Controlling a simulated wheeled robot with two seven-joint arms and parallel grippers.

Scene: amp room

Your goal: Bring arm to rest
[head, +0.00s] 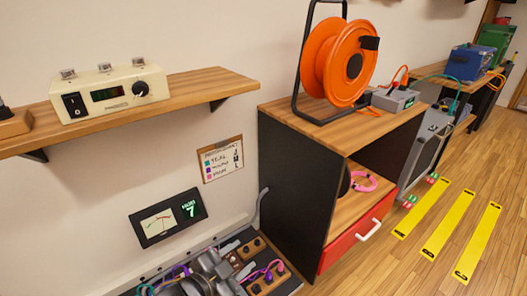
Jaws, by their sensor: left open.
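My left gripper (228,272) shows at the bottom edge, left of centre, as grey metal parts. It is open, low over a dark panel (287,284) that carries wooden socket blocks (266,279) and coloured cables. I cannot tell whether it touches the panel or a cable. Much of my left arm is cut off by the bottom of the picture. My right gripper is not in view.
A wooden shelf (190,92) holding a cream device (108,92) juts out above the panel. A wall meter (167,217) hangs behind. A dark cabinet (292,190) with an orange reel (337,62) stands right. Floor near the yellow strips (447,231) is open.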

